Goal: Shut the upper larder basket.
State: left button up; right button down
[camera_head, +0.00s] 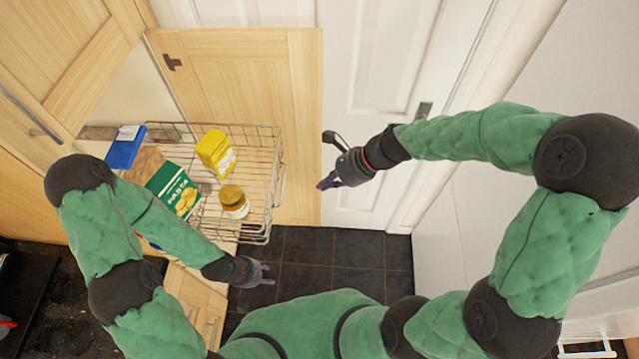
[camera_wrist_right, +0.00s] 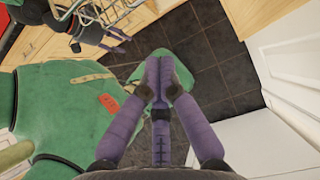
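The upper larder basket (camera_head: 262,160) is a wire basket pulled out of the tall wooden cupboard at left in the head view. It holds a yellow box (camera_head: 213,150), a jar with a yellow lid (camera_head: 233,201), a green pasta box (camera_head: 174,190) and a blue packet (camera_head: 126,148). My right gripper (camera_head: 328,182) is apart from the basket, to the right of its front. Its purple fingertips meet with nothing between them in the right wrist view (camera_wrist_right: 161,75). My left gripper (camera_head: 267,273) is below the basket's near front corner in the picture, fingers spread and empty. My left arm hides part of the basket's near side.
The open wooden cupboard door (camera_head: 250,90) stands behind the basket. A white door (camera_head: 375,60) with a handle is beyond it. The dark tiled floor (camera_head: 330,255) is clear. A dark granite worktop (camera_head: 60,290) lies at lower left.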

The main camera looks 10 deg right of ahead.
jog(key=a+r+b+x, duration=0.1)
jog(key=a+b+x, duration=0.1)
jog(key=x, duration=0.9)
jog(key=shift+w+r, duration=0.25)
jog(key=shift+r, duration=0.1)
jog(key=shift+w, duration=0.1)
